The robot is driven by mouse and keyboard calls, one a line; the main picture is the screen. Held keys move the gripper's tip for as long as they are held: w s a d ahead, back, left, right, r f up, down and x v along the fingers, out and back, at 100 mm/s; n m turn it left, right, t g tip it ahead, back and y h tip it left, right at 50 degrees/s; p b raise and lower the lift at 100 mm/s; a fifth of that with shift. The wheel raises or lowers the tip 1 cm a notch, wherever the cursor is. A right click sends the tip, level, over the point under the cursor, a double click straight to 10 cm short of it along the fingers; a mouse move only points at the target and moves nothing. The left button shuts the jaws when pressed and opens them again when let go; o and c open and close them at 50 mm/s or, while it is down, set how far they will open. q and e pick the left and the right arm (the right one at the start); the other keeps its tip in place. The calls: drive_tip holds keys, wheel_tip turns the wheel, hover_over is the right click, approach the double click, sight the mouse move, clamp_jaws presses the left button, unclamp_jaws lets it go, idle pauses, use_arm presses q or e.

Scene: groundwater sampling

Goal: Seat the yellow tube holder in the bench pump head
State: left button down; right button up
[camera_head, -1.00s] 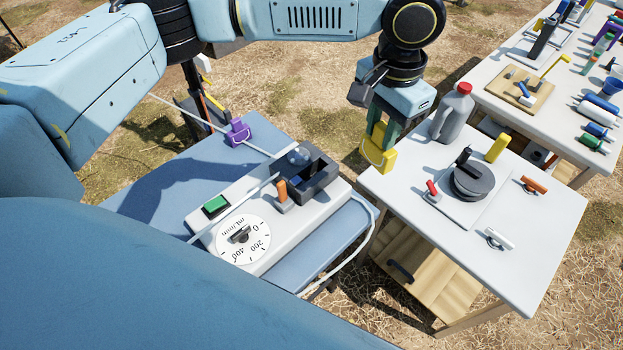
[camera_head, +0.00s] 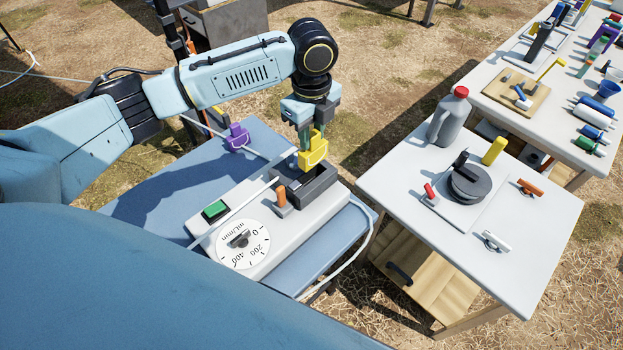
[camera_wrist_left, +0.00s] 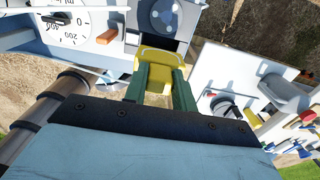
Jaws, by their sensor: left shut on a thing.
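My left gripper (camera_head: 305,131) is shut on the yellow tube holder (camera_head: 313,153). In the head view the holder hangs upright below the fingers, over the far part of the dark pump head (camera_head: 317,187) on the bench pump (camera_head: 226,213). I cannot tell whether it touches the pump head. In the left wrist view the yellow holder (camera_wrist_left: 160,58) shows between the green fingers, with the grey pump head (camera_wrist_left: 165,18) beyond it. My right gripper is not in view.
An orange-handled lever (camera_head: 282,197) stands beside the pump head. A white tube (camera_head: 352,243) loops past the pump's right side, and a purple holder (camera_head: 236,137) sits behind. The white table (camera_head: 530,240) at right carries a grey jug (camera_head: 448,118) and small parts.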

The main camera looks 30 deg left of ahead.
sight(312, 163)
use_arm(q)
wheel_tip(312, 163, down, 10)
drive_tip(key=shift+r+b, duration=0.1)
drive_tip(key=shift+b, duration=0.4)
drive_tip(key=c, duration=1.1)
unclamp_jaws()
drive_tip(key=shift+c, duration=0.2)
wheel_tip(312, 163, up, 12)
drive_tip(key=shift+r+p, duration=0.1)
drive_tip(key=shift+p, duration=0.55)
